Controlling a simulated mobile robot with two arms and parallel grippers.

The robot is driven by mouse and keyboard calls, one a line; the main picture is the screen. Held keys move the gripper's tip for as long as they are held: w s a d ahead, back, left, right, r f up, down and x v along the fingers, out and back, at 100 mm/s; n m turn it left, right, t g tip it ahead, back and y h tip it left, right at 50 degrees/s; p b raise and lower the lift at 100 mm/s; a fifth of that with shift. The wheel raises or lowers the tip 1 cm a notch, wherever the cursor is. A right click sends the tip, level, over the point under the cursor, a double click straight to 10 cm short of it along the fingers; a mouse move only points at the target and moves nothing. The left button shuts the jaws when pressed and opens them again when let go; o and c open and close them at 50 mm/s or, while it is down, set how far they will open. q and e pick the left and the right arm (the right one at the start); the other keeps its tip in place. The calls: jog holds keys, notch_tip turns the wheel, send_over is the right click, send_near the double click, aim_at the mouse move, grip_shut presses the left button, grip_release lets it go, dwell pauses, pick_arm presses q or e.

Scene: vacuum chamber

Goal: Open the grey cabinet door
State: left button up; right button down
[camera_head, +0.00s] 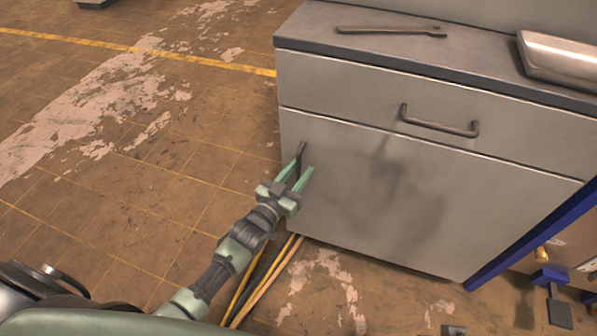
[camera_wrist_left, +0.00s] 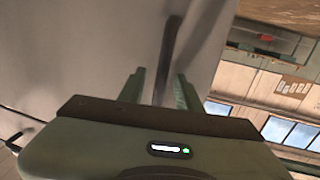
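The grey cabinet door (camera_head: 390,195) is the large lower panel of the cabinet and looks closed. Its dark vertical handle (camera_head: 301,151) is near the door's left edge. My left gripper (camera_head: 297,168) is at this handle, with its two green fingers apart, one on each side of it. In the left wrist view, the handle (camera_wrist_left: 171,45) runs down between the open fingers of the gripper (camera_wrist_left: 162,88). I cannot tell whether either finger touches it. The handle's lower part is hidden by the gripper. My right gripper is not in view.
Above the door is a drawer with a horizontal handle (camera_head: 438,122). A wrench (camera_head: 390,30) and a metal tray (camera_head: 560,58) lie on the cabinet top (camera_head: 470,68). The floor left of the cabinet is clear.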

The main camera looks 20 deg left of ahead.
pick_arm(q)
jog(key=shift+c, duration=0.3)
grip_shut()
dwell(1.1)
